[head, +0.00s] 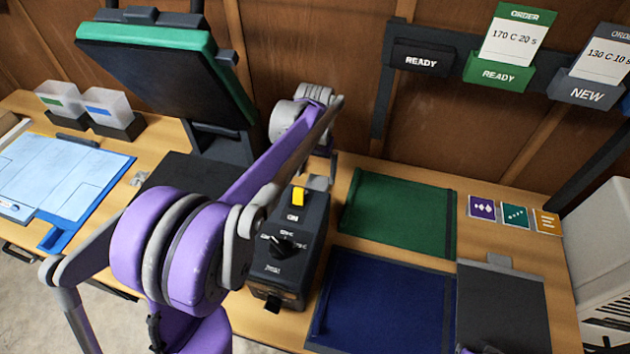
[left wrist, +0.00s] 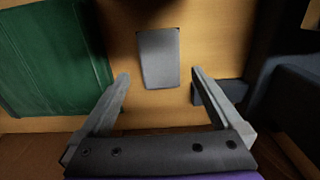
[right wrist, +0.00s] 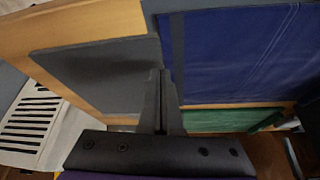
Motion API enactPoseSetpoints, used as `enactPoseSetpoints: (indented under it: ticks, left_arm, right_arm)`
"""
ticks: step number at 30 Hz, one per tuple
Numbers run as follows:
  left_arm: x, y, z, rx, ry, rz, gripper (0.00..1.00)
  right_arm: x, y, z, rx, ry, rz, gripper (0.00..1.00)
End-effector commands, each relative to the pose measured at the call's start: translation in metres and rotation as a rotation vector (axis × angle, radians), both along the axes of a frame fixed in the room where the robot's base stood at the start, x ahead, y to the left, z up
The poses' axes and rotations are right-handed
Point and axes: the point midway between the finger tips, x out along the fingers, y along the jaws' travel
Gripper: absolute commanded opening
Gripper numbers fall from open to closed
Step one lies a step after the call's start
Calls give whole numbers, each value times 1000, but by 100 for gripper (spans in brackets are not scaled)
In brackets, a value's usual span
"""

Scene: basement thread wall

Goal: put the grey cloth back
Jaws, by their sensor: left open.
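The grey cloth (left wrist: 158,57) lies flat on the wooden bench as a small rectangle in the left wrist view. In the head view, part of it shows as a grey patch (head: 318,183) behind the black control box, and the rest is hidden. My left gripper (left wrist: 158,76) is open, with its fingers spread on either side of the cloth's near end and nothing held. My right gripper (right wrist: 162,75) is shut and empty, over the dark grey plate and the blue mat. It is barely in the head view, if at all.
The control box (head: 288,245) with a yellow switch stands close to the cloth. A green mat (head: 398,214) and a blue mat (head: 380,305) lie to its right. The dark press (head: 175,75) stands open at left. The dark grey plate (head: 500,310) lies at right.

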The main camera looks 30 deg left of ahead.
Motion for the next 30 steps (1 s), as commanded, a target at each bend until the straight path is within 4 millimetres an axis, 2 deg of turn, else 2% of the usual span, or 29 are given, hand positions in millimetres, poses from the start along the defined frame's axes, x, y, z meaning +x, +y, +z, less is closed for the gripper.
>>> enactPoseSetpoints:
  ticks: [1, 3, 10, 15, 30]
  left_arm:
    - [0, 0, 13, 0, 0, 0, 100]
    - [0, 0, 27, 0, 0, 0, 100]
    - [0, 0, 58, 0, 0, 0, 100]
    - [0, 0, 64, 0, 0, 0, 100]
    - [0, 0, 64, 0, 0, 0, 100]
  right_arm:
    - [0, 0, 2, 0, -1, 0, 0]
    - [1, 0, 3, 0, -1, 0, 0]
    - [1, 0, 6, 0, -2, 0, 0]
    - [1, 0, 6, 0, -2, 0, 0]
    - [1, 0, 6, 0, -2, 0, 0]
